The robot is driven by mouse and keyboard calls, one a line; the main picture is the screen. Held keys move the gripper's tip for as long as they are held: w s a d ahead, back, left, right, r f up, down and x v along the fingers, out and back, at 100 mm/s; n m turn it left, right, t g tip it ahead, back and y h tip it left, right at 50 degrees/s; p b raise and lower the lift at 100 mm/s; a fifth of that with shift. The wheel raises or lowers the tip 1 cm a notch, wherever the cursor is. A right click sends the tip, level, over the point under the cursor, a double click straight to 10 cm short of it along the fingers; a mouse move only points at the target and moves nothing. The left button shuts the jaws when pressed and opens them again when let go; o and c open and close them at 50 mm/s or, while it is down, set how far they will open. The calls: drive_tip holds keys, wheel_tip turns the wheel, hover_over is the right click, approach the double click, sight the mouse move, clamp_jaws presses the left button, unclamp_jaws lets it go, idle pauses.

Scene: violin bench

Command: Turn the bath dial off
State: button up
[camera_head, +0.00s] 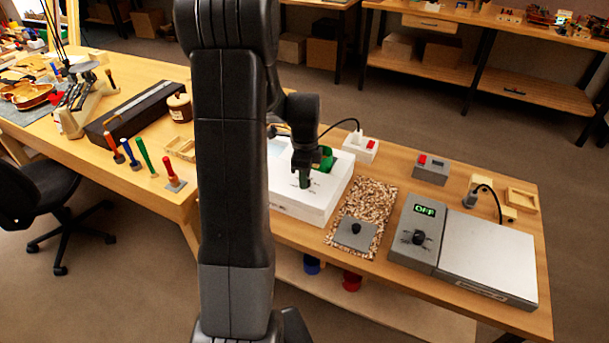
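A white box-shaped unit (318,208), which looks like the bath, stands on the bench in the middle, with a pale blue patch (276,146) at its back left. Dark dial-like marks (293,184) show on its top face. My gripper (305,184) points down right over these marks; its fingertips hide whatever dial is there. I cannot tell if the fingers touch it or how far apart they are. A grey unit (409,250) on the right has a black dial (419,238) and a green display (424,210) reading OFF.
A speckled mat (375,200) with a black knob on a grey base (356,230) lies between the two units. A green object (326,158) is behind my gripper. A white box with a red switch (361,148) stands behind. A silver plate (488,258) is right.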

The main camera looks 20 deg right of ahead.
drive_tip(key=c, duration=0.3)
drive_tip(key=shift+n, duration=0.3)
